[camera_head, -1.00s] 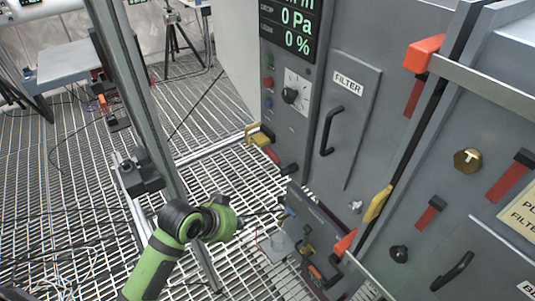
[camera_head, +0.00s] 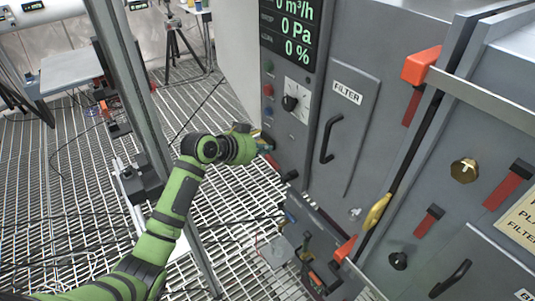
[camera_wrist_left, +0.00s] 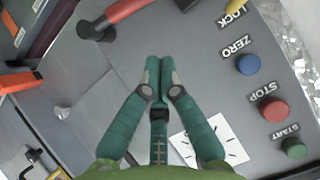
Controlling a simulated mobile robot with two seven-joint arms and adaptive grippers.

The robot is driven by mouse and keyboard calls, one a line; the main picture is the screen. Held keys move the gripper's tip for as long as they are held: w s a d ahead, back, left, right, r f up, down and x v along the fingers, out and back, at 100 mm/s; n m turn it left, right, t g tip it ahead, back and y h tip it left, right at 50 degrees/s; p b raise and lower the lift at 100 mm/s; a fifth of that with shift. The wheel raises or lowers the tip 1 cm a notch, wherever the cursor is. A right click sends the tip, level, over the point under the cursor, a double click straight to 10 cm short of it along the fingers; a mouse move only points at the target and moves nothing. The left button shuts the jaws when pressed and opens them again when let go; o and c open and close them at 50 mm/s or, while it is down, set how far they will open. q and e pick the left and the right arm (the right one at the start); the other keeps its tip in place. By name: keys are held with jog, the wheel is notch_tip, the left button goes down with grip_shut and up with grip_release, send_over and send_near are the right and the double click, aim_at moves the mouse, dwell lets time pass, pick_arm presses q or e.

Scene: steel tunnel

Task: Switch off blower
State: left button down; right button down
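The blower's grey control panel stands right of centre in the head view. It carries a green START button (camera_head: 268,66), a red STOP button (camera_head: 267,89), a blue ZERO button (camera_head: 267,111) and a dial with a black knob (camera_head: 289,102). The left wrist view shows labelled START (camera_wrist_left: 294,148), STOP (camera_wrist_left: 273,108) and ZERO (camera_wrist_left: 248,65) buttons right of the fingers. My left gripper (camera_wrist_left: 158,66) is shut and empty, in front of the panel's lower part; contact cannot be told. It partly hides the white dial plate (camera_wrist_left: 218,142). My right gripper is out of view.
The display (camera_head: 296,30) reads 0 Pa and 0 %. A filter door with a black handle (camera_head: 328,138) is right of the dial. A red lever (camera_wrist_left: 125,14) lies beyond my fingertips. A metal post (camera_head: 137,90) stands left of my arm. An orange-capped latch (camera_head: 421,60) projects at right.

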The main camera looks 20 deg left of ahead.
aim_at(270, 157)
pick_arm(q)
jog(key=shift+w+d+f, duration=0.1)
jog(key=shift+w+f, duration=0.3)
jog(key=shift+f, duration=0.4)
jog(key=shift+w+d+f, duration=0.1)
jog(key=shift+w+f, duration=0.3)
jog(key=shift+f, duration=0.4)
jog(key=shift+w+f, duration=0.4)
jog(key=shift+f, duration=0.4)
jog(key=shift+f, duration=0.1)
jog(key=shift+w+a+f+n+g+h+b, duration=0.15)
jog(key=shift+a+f+n+g+b, duration=0.05)
jog(key=shift+f+b, duration=0.2)
jog(key=shift+w+a+f+n+g+h+b, duration=0.15)
jog(key=shift+f+n+g+b, duration=0.1)
jog(key=shift+b, duration=0.15)
jog(key=shift+w+a+f+b, duration=0.15)
jog(key=shift+f+b, duration=0.15)
jog(key=shift+b, duration=0.15)
jog(key=shift+r, duration=0.2)
